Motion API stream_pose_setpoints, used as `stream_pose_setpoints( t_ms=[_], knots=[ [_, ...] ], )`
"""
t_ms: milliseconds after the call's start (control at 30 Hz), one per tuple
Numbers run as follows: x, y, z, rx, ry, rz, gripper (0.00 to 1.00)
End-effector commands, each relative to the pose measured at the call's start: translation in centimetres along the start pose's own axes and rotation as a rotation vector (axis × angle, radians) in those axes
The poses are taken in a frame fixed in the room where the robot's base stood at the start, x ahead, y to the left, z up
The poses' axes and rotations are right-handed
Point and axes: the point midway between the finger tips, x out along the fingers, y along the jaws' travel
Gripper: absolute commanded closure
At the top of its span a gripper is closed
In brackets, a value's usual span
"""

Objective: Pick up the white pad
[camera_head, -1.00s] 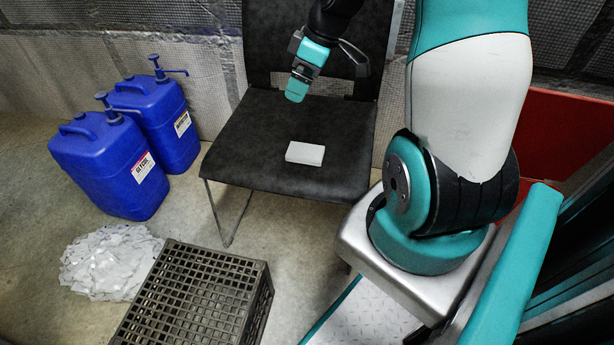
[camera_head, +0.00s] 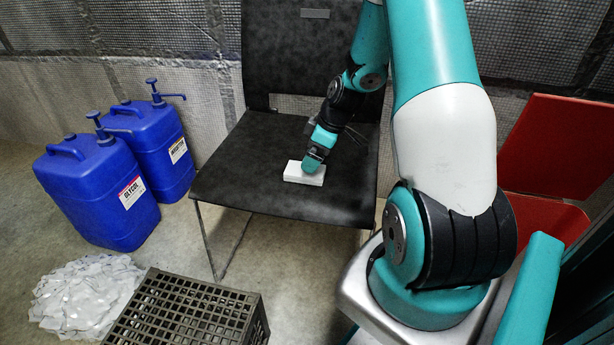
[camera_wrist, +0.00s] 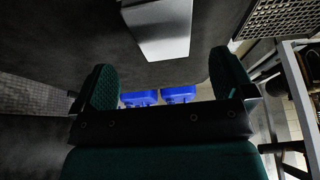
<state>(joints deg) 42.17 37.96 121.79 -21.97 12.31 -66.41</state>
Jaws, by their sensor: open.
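The white pad (camera_head: 293,173) lies flat on the seat of the black chair (camera_head: 240,190). My gripper (camera_head: 312,165) is low over the pad's right part in the head view and hides some of it. In the wrist view the pad (camera_wrist: 160,30) shows at the top middle, beyond the gap between the two green fingers (camera_wrist: 166,80). The fingers are wide apart with nothing between them. Whether a fingertip touches the pad cannot be told.
Two blue jugs with pumps (camera_head: 100,195) stand on the floor left of the chair. A dark grated crate (camera_head: 185,310) and a pile of white scraps (camera_head: 85,295) lie in front. A red chair (camera_head: 555,150) is at the right. The chair's backrest (camera_head: 300,50) rises behind my gripper.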

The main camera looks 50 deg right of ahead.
Motion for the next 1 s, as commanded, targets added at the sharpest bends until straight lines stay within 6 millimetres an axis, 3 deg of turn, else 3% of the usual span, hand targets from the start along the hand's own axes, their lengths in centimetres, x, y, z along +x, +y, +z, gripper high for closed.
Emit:
stream_pose_setpoints(
  t_ms=[167, 500, 1000],
  knots=[
    [1.0, 0.0, 0.1, 0.000, 0.000, 0.000, 0.00],
    [5.5, -0.3, 0.1, 0.001, -0.001, 0.000, 0.00],
    [5.6, -0.3, 0.0, 0.001, 0.000, 0.001, 0.00]
  ],
)
